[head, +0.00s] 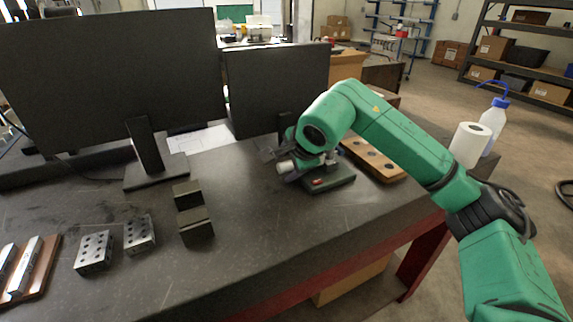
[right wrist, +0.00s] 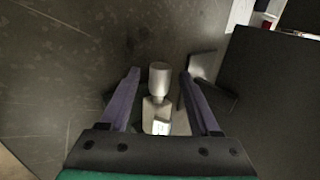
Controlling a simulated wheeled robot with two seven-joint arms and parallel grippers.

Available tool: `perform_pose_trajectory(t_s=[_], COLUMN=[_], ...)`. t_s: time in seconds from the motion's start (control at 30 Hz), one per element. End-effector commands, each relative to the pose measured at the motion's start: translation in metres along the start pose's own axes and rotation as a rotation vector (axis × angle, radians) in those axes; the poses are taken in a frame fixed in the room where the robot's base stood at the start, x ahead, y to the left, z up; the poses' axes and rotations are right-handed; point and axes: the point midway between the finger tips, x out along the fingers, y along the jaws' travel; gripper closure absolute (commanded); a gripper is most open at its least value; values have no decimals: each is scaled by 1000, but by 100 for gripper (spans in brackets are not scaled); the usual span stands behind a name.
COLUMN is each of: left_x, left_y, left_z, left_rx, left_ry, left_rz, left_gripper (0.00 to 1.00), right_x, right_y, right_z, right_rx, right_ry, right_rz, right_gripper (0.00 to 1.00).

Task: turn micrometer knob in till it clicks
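The micrometer's knob, a small silver cylinder (right wrist: 159,76), shows in the right wrist view between the two fingers of my right gripper (right wrist: 159,73). The fingers stand apart, with a gap on each side of the knob. In the head view the silver knob (head: 286,167) juts left from the micrometer's stand, whose dark green base (head: 328,181) sits on the bench. My right gripper (head: 277,157) is at the knob there, partly hidden by my green wrist. Most of the micrometer frame is hidden behind the wrist. My left gripper is not in view.
Two black monitors (head: 112,62) (head: 277,85) stand behind. A wooden block with holes (head: 372,160) lies right of the stand, with a white roll (head: 468,145) and a bottle (head: 494,120) beyond. Metal blocks (head: 94,251) (head: 194,226) lie left. The bench between is clear.

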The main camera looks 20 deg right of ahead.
Motion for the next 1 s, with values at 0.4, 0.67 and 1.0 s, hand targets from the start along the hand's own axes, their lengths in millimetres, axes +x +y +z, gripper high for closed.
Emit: perform_pose_trajectory(t_s=[0.4,0.67,1.0], left_x=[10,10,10], left_y=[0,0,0], left_z=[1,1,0], left_rx=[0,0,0], left_ry=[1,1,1], left_rz=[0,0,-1], left_gripper=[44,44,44], right_x=[-70,-135,-146], right_y=[0,-1,0], right_z=[0,0,0], right_rx=[-1,0,0], right_ry=[0,0,0], right_rz=[-7,-3,0], right_gripper=[37,37,37])
